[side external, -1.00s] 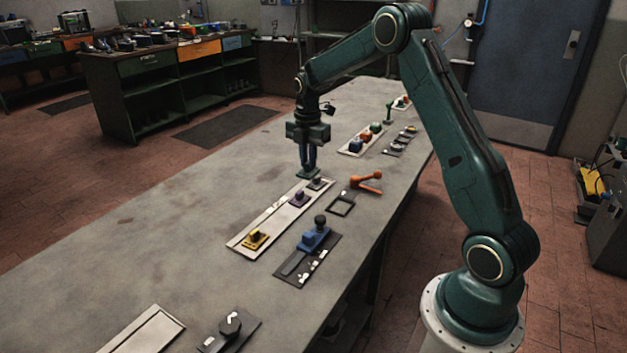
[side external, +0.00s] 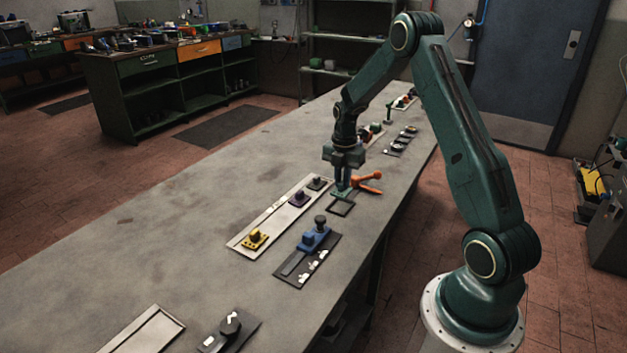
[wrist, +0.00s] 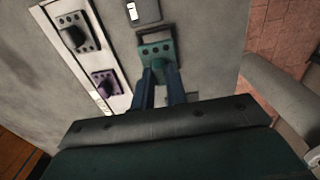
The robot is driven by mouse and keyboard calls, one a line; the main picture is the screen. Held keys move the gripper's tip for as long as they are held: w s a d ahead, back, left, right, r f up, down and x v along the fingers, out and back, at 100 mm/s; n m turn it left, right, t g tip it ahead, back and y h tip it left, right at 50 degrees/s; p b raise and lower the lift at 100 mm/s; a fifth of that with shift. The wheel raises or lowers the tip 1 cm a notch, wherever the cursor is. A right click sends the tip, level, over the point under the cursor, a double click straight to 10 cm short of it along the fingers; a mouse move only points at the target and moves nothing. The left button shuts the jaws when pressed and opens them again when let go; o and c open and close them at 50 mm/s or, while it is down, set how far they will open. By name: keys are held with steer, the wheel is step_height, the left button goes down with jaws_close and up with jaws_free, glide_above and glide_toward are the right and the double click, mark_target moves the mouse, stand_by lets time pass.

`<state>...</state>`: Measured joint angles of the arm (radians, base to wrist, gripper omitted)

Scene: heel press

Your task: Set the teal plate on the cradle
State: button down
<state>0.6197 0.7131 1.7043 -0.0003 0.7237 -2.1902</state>
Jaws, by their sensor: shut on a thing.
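My gripper (side external: 342,186) is shut on the teal plate (wrist: 157,50), which has dark holes and shows between the two blue fingers in the wrist view. In the side view the plate (side external: 343,194) is small and partly hidden under the fingers. The cradle appears to be the dark square frame (side external: 341,210) on the table. The plate is over the frame's far part in the side view. In the wrist view the frame (wrist: 153,31) shows just past the plate's upper edge. I cannot tell whether plate and frame touch.
An orange lever clamp (side external: 368,182) stands close to the right of my gripper. A blue slider (side external: 314,238) sits nearer the camera.

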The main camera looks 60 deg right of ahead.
mark_target(342, 193)
steer(key=shift+f, duration=2.1)
steer(key=shift+f, duration=0.5)
steer(key=c, duration=1.3)
jaws_free()
steer(key=shift+r, duration=0.1)
step_height(342, 193, up, 14)
steer(key=shift+f, duration=0.2)
